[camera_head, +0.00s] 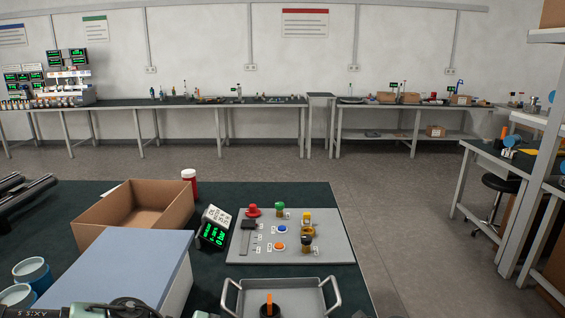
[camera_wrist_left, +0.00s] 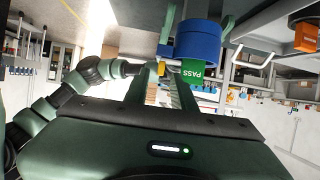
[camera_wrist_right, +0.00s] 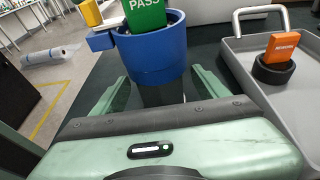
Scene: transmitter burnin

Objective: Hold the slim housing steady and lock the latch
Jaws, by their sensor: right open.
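I cannot pick out the slim housing or its latch with certainty. In the right wrist view a blue round holder (camera_wrist_right: 152,52) contains a green PASS card (camera_wrist_right: 144,12). A yellow block (camera_wrist_right: 91,12) sits by its side bracket. My right gripper (camera_wrist_right: 162,90) is open, its fingers apart on either side of the holder's lower part. The left wrist view appears turned over; the blue holder (camera_wrist_left: 197,45) and PASS card (camera_wrist_left: 192,72) are beyond my left gripper (camera_wrist_left: 160,92). Whether its fingers hold anything is unclear.
A grey handled tray (camera_head: 312,297) holds an orange piece (camera_head: 269,303) in a black round base. A panel (camera_head: 335,250) with buttons and knobs, a green-lit display (camera_head: 212,234), an open cardboard box (camera_head: 90,232) and a blue-topped box (camera_head: 120,262) share the dark table.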

